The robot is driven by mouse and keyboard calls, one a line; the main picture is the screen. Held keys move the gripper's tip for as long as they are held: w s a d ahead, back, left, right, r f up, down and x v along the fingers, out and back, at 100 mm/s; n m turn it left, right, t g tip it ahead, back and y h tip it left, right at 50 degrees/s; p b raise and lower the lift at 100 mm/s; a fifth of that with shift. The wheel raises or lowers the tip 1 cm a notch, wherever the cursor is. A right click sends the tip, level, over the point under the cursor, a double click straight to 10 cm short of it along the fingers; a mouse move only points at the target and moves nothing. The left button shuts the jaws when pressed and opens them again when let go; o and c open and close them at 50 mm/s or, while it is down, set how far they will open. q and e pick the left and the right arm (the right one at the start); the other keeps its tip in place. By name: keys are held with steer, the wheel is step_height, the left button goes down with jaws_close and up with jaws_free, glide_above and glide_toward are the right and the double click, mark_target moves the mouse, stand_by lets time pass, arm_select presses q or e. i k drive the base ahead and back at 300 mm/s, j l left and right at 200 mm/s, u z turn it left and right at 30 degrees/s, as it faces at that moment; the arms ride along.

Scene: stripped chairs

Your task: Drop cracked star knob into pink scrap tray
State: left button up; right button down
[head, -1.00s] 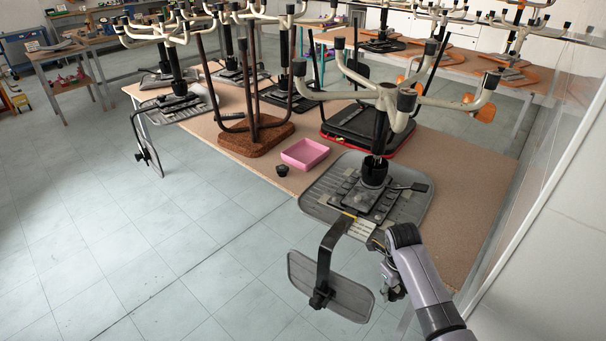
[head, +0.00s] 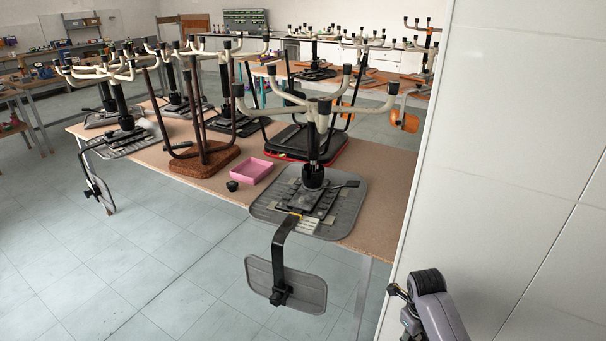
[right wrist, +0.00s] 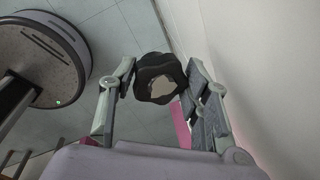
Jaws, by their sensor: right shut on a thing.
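The cracked star knob (right wrist: 160,80) is black and lobed, with a pale patch on its face. In the right wrist view my right gripper (right wrist: 164,71) is shut on it, one finger on each side. In the head view my right arm is at the bottom right, beside the wall and clear of the table; its fingers are hard to make out there. The pink scrap tray (head: 252,171) is shallow and square and looks empty. It sits on the table near its front edge, well to the left of my right arm. My left gripper is not in view.
A small black object (head: 232,186) stands just left of the tray. Stripped chairs lie upside down on the table (head: 375,205), the nearest (head: 345,210) just right of the tray with its backrest (head: 310,290) hanging over the edge. A pale wall (head: 500,150) closes the right side.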

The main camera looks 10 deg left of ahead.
mark_target(256, 172)
steer(key=z, duration=1.85)
steer(key=j+z, duration=0.1)
steer(key=z, duration=0.35)
steer(key=k+j+z, duration=0.1)
steer(key=z, duration=0.3)
steer(key=j+z, duration=0.1)
steer(key=z, duration=0.35)
steer(key=k+z, duration=0.1)
steer(key=z, duration=0.3)
steer(key=k+j, duration=0.2)
steer(key=k, duration=0.2)
steer(key=k+j, duration=0.2)
steer(key=k, duration=0.2)
steer(key=k+j, duration=0.2)
steer(key=k, duration=0.25)
steer(key=k+j, duration=0.2)
steer(key=k, duration=0.2)
steer(key=k+l+z, duration=0.2)
steer(key=k, duration=1.5)
steer(key=k+j+u, duration=0.2)
steer(key=k+u, duration=0.15)
steer(key=k+j+u, duration=0.35)
steer(key=k, duration=0.15)
